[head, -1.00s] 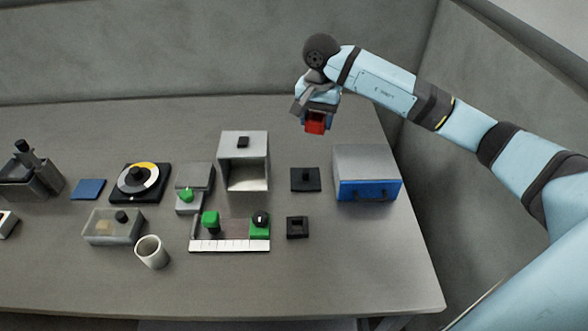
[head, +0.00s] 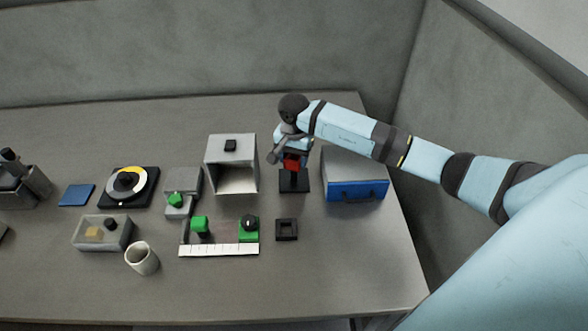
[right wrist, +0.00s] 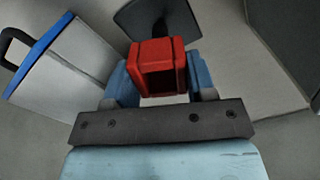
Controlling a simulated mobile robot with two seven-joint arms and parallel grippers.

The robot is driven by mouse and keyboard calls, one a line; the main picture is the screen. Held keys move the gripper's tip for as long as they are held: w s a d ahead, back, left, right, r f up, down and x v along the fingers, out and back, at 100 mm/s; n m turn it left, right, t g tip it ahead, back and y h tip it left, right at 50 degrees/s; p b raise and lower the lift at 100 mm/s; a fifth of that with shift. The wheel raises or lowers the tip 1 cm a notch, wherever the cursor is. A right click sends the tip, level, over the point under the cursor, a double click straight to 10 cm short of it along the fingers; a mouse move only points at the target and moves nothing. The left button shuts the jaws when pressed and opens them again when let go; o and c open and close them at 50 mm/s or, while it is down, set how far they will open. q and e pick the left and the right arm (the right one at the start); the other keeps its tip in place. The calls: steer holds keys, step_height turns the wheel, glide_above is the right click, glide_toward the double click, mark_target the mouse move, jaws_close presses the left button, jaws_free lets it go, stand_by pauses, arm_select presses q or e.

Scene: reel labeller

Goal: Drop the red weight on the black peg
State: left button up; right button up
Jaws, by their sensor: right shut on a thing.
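The red weight (head: 292,161) is a small red block between the jaws of my right gripper (head: 291,158), which is shut on it. It also shows in the right wrist view (right wrist: 158,68) between the blue fingers. The black peg stands on a square black base (head: 295,188) to the left of the blue-fronted box. The weight is directly above the peg in the head view; its top is partly hidden, and I cannot tell whether they touch. In the right wrist view the dark base (right wrist: 140,18) lies behind the weight. My left gripper is not in view.
A grey box with a blue drawer front (head: 357,190) stands close on the right. An open-fronted grey box (head: 232,165) stands on the left. A small black square frame (head: 286,230) lies in front. The table's front right is clear.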

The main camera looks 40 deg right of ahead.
mark_target(294, 170)
step_height(294, 170, down, 6)
steer(key=shift+r+p, duration=0.2)
steer(key=shift+p, duration=0.1)
steer(key=shift+f, duration=0.2)
steer(key=o, duration=1.1)
steer(key=shift+r, duration=0.35)
step_height(294, 170, up, 12)
steer(key=shift+f+b, duration=0.2)
steer(key=shift+b, duration=0.8)
